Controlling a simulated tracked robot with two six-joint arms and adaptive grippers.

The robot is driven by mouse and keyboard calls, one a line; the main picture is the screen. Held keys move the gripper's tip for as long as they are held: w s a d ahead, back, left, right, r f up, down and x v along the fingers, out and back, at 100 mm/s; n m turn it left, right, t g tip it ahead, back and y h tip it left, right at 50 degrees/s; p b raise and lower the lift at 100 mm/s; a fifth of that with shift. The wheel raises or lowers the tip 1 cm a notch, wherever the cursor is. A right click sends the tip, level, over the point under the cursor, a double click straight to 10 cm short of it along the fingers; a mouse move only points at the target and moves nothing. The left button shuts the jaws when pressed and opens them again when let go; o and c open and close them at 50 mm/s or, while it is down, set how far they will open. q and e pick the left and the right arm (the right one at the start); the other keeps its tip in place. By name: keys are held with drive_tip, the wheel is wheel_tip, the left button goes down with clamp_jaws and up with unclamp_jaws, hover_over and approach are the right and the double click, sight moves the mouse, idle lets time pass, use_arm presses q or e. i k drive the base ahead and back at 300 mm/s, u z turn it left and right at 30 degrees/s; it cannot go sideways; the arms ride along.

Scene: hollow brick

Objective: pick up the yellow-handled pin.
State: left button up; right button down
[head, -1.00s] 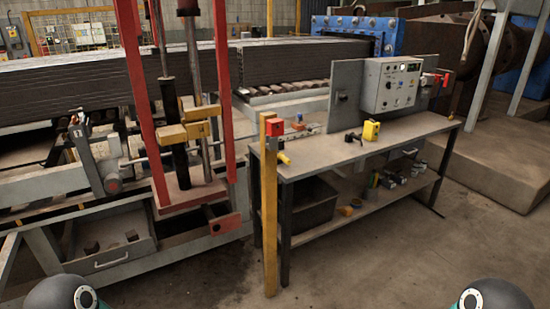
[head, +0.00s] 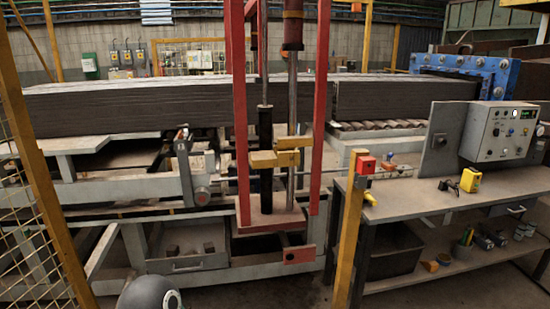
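A small yellow-handled item (head: 370,198), which looks like the pin, lies at the left end of the grey workbench (head: 420,205), close to its front edge. It is small in the head view, and its shaft is hard to make out. Neither of my grippers is in view. Only a dark rounded part of my own body shows at the bottom edge.
A yellow post (head: 348,235) with a red box (head: 366,164) stands at the bench's left end. A yellow device (head: 470,180) and grey control box (head: 503,131) are farther right. A red-framed press (head: 241,120) stands left. Yellow mesh fencing (head: 35,215) is at far left.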

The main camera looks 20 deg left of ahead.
sight(367, 196)
drive_tip(key=u, duration=1.35)
drive_tip(key=i, duration=0.1)
drive_tip(key=z, duration=2.95)
drive_tip(key=i, duration=3.25)
drive_tip(key=u, duration=2.35)
